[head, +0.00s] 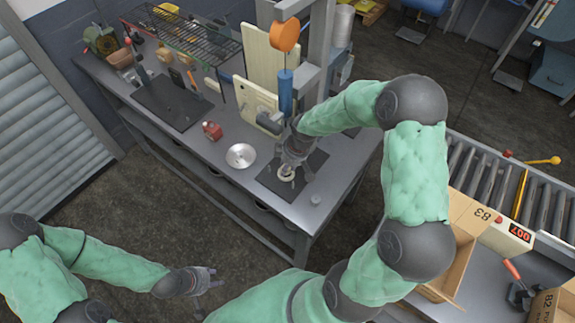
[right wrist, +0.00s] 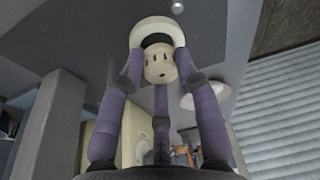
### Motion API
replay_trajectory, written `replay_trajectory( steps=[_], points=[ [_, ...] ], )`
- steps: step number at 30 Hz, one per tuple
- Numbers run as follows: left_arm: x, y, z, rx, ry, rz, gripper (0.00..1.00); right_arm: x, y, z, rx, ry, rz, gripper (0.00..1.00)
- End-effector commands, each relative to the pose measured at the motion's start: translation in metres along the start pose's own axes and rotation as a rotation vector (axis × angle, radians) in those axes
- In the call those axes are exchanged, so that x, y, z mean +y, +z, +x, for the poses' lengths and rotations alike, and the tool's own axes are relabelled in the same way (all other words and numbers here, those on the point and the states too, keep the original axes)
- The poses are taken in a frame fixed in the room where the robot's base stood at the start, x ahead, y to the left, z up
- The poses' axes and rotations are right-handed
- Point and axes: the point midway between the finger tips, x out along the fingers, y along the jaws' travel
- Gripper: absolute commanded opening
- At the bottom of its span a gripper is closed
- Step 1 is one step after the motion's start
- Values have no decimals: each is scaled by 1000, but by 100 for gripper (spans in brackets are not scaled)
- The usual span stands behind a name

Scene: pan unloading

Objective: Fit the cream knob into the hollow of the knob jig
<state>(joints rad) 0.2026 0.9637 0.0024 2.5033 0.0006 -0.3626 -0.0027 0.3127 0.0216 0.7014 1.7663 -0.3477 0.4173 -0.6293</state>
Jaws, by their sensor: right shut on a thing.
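The cream knob (right wrist: 160,66), a round disc with small dark slots in its face, is gripped between the fingertips of my right gripper (right wrist: 160,78) in the right wrist view. Just beyond it is the knob jig (right wrist: 157,24), a pale ring with a dark hollow. The knob overlaps the ring's near edge in this view; I cannot tell whether they touch. In the head view the jig (head: 286,174) sits on a dark mat, right under my right gripper (head: 290,163), which hides the knob. My left gripper (head: 212,286) is open and empty, low in front of the bench.
On the bench are a round silver lid (head: 241,155), a red object (head: 212,130) and a small grey cylinder (head: 315,198) near the mat (head: 268,181). A cream board (head: 256,103) and a post stand behind. A roller conveyor with cartons (head: 470,215) is at the right.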

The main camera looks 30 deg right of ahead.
Motion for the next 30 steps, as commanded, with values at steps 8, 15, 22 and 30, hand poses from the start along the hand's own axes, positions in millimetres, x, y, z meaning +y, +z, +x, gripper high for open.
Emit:
replay_trajectory(
  steps=[8,15,22,30],
  points=[
    [0,0,1,0,0,0,40,0,0,1,0,0,0,8],
    [-1,0,3,0,0,0,40,0,1,4,0,0,0,8],
    [-2,0,5,0,0,0,40,0,2,6,0,0,0,8],
    [-2,0,7,0,0,0,40,0,2,10,0,0,0,8]
  ],
)
